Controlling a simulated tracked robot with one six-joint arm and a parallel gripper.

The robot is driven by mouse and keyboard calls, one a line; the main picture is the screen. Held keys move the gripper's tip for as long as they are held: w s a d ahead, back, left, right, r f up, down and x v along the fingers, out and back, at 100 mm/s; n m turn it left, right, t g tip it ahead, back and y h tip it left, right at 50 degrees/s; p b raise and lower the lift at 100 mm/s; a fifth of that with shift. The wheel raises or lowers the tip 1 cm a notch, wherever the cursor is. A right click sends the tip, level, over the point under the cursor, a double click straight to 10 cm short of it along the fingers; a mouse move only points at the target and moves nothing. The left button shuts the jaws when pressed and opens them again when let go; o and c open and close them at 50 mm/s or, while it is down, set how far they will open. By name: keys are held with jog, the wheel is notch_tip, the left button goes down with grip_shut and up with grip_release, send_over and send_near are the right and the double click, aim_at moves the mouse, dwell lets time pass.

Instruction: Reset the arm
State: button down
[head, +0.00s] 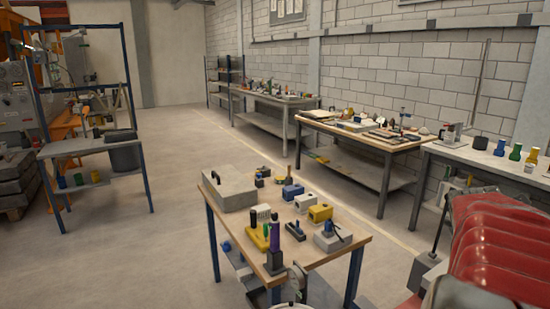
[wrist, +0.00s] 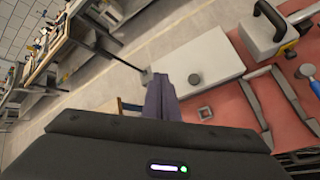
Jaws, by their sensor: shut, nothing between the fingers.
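My gripper (wrist: 161,84) shows in the wrist view as two dark purple-grey fingers held together, beyond the broad dark housing at the bottom. The fingers are shut with nothing between them. They point away from the camera, in front of a pale flat panel and a stretch of concrete floor. The gripper does not show clearly in the head view.
A wooden-topped table (head: 338,249) with a grey case (head: 229,189), small blocks and tools stands ahead. Workbenches (head: 362,140) line the brick wall at the right. A blue-framed rack (head: 92,146) stands left. Open floor (head: 165,220) lies between the rack and table.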

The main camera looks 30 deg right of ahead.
jog(key=w+a+r+m+t+y, duration=0.1)
jog(key=w+a+r+t, duration=0.15)
jog(key=w+a, duration=0.95)
jog(key=w+a+f+m+t+y, duration=0.1)
jog(key=w+a, duration=0.2)
jog(key=a, duration=0.4)
jog(key=w+a+f+m+t+y, duration=0.1)
jog(key=w+a+m+y, duration=0.1)
jog(key=a, duration=0.6)
jog(key=s+a+f+m+y, duration=0.1)
jog(key=s+a+f+m, duration=0.1)
jog(key=a, duration=0.6)
jog(key=s+a+f+m+g+y, duration=0.1)
jog(key=s+a+f+m+y, duration=0.1)
jog(key=s+a, duration=0.3)
jog(key=s+a+f+m+y, duration=0.2)
jog(key=s+a+f+m, duration=0.1)
jog(key=a, duration=0.9)
jog(key=shift+s+f+g, duration=0.35)
jog(key=shift+s+f, duration=0.05)
jog(key=shift+s, duration=0.25)
jog(key=shift+s, duration=0.15)
